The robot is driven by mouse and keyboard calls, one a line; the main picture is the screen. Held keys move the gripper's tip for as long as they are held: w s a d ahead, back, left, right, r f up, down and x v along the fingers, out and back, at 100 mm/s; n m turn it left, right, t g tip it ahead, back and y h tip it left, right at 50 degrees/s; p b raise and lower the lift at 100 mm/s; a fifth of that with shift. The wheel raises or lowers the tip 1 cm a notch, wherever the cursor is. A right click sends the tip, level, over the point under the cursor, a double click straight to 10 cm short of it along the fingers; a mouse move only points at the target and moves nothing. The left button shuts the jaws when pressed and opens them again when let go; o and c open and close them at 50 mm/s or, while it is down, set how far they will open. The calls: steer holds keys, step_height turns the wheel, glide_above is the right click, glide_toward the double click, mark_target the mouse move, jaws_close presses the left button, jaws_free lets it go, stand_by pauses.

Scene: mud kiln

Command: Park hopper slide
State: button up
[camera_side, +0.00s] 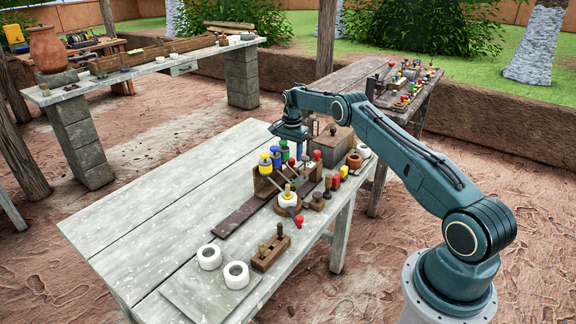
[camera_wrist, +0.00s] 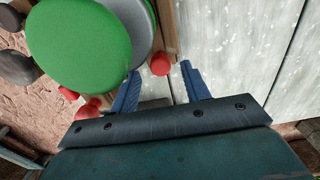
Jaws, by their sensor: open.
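My gripper (camera_side: 293,146) hangs over the far part of the grey plank table, above a group of coloured knobs. In the wrist view my gripper (camera_wrist: 160,70) has its two blue fingers spread, with nothing held between them. A small red knob (camera_wrist: 160,63) shows between the fingertips; I cannot tell its distance from them. A large green round cap (camera_wrist: 78,45) lies left of the fingers, with a grey disc partly behind it. A dark flat strip (camera_side: 243,214) lies on the table beside a wooden block (camera_side: 264,187). I cannot tell which part is the hopper slide.
The wooden block bears yellow, blue and green caps. White rings (camera_side: 209,257) and a small wooden block with pegs (camera_side: 270,252) stand at the near end of the table. A grey box (camera_side: 333,143) stands at the far end. The table's left side is clear.

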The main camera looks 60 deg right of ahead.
steer(key=shift+f, duration=1.05)
jaws_close()
